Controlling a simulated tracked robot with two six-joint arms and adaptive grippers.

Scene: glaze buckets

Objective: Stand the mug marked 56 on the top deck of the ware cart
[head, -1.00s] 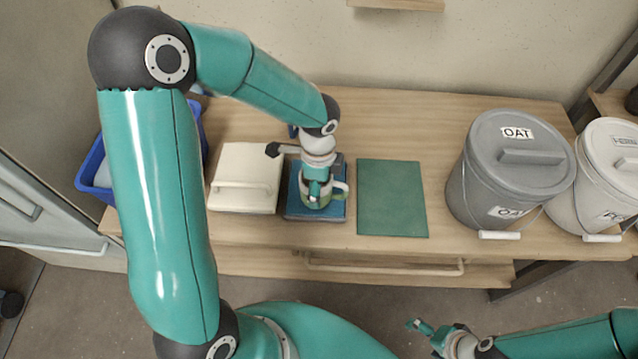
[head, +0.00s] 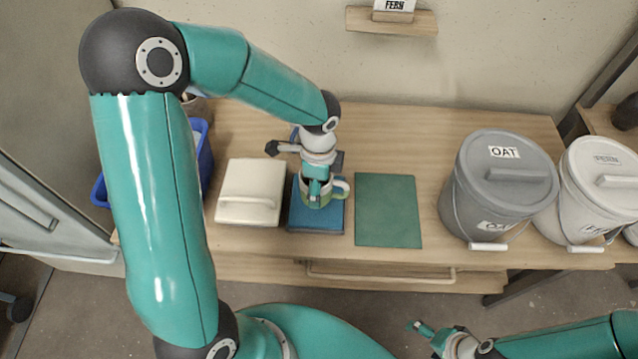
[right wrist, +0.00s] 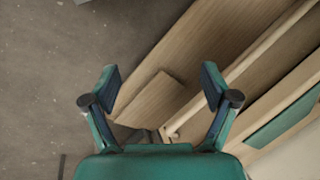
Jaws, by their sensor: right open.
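The green and cream mug (head: 328,197) is over the blue square pad (head: 316,221), with its handle to the right. It appears raised above the pad. No number shows on it. My left gripper (head: 317,190) reaches down from above and is shut on the mug; its fingers partly hide it. My right gripper (head: 415,327) is low at the front, away from the bench. In the right wrist view it is open and empty (right wrist: 160,75). I cannot make out a ware cart in either view.
A cream lidded box (head: 248,190) stands left of the pad and a green mat (head: 388,212) lies right. A grey OAT bucket (head: 488,195) and a white FERN bucket (head: 590,205) stand at the right. A blue bin (head: 203,150) is partly behind my left arm. A wall shelf (head: 370,20) is above.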

